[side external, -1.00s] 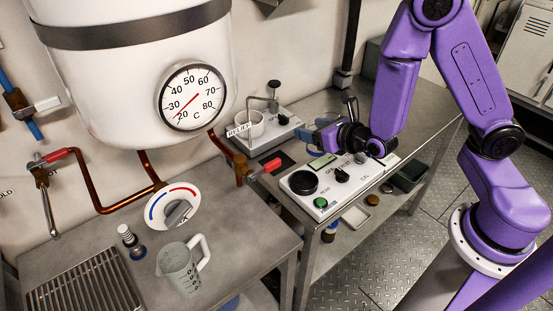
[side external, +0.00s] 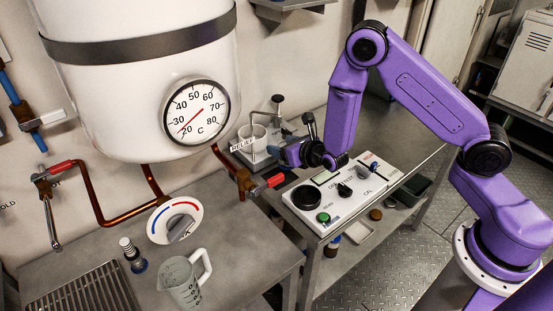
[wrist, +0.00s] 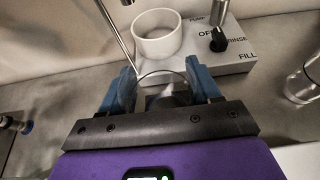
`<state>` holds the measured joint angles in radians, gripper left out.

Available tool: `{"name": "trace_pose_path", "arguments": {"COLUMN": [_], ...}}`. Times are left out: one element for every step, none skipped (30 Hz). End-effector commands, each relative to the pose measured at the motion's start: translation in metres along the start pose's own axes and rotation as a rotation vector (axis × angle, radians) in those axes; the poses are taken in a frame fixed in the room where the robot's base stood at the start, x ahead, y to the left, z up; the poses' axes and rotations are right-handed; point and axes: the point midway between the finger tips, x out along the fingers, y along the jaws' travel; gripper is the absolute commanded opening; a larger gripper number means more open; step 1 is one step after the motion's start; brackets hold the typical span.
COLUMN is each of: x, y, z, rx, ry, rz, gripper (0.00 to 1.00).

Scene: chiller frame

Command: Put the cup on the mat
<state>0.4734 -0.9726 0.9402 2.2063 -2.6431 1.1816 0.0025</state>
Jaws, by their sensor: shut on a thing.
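My gripper (side external: 266,157) is low over the back bench, and its blue fingers also show in the wrist view (wrist: 161,68). It is shut on a clear cup (wrist: 163,76), whose thin rim arcs between the fingertips. The cup is hard to make out in the side view, and its base is hidden in the wrist view. A dark patch, probably the mat (wrist: 160,101), shows beneath the cup between the fingers. I cannot tell whether the cup touches it.
A white round basin (wrist: 158,47) and a rinse/fill control box (wrist: 222,62) stand just beyond the fingers. A control panel (side external: 337,191) is beside my gripper. A red-handled valve (side external: 266,184) is close in front. A measuring jug (side external: 182,283) stands on the front bench.

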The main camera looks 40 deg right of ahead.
Motion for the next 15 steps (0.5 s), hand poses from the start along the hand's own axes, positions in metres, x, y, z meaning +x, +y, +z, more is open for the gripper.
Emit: {"name": "trace_pose_path", "arguments": {"x": [0.009, 0.014, 0.019, 0.022, 0.025, 0.028, 0.029, 0.03, 0.032, 0.034, 0.035, 0.039, 0.041, 0.042, 0.044], "y": [0.0, 0.001, 0.001, 0.002, 0.002, 0.002, 0.003, 0.003, 0.003, 0.003, 0.003, 0.004, 0.004, 0.004, 0.004], "z": [-0.005, -0.008, -0.01, -0.012, -0.013, -0.015, -0.016, -0.016, -0.017, -0.018, -0.019, -0.021, -0.025, -0.029, -0.033], "rx": [0.0, 0.0, 0.0, 0.0, 0.0, 0.0, 0.0, 0.0, 0.0, 0.0, 0.0, 0.0, -0.001, -0.002, -0.002], "ry": [0.001, 0.0, 0.0, 0.0, -0.001, 0.0, 0.0, -0.001, -0.001, 0.0, 0.0, 0.0, 0.001, 0.003, 0.002], "rz": [-0.002, -0.002, -0.002, -0.001, -0.001, -0.001, -0.001, 0.0, 0.0, 0.0, 0.0, 0.0, 0.0, 0.0, 0.0], "gripper": [0.33, 0.33, 0.33, 0.33, 0.33, 0.33, 0.33, 0.33, 0.33, 0.33, 0.33, 0.33, 0.33, 0.33, 0.33]}}
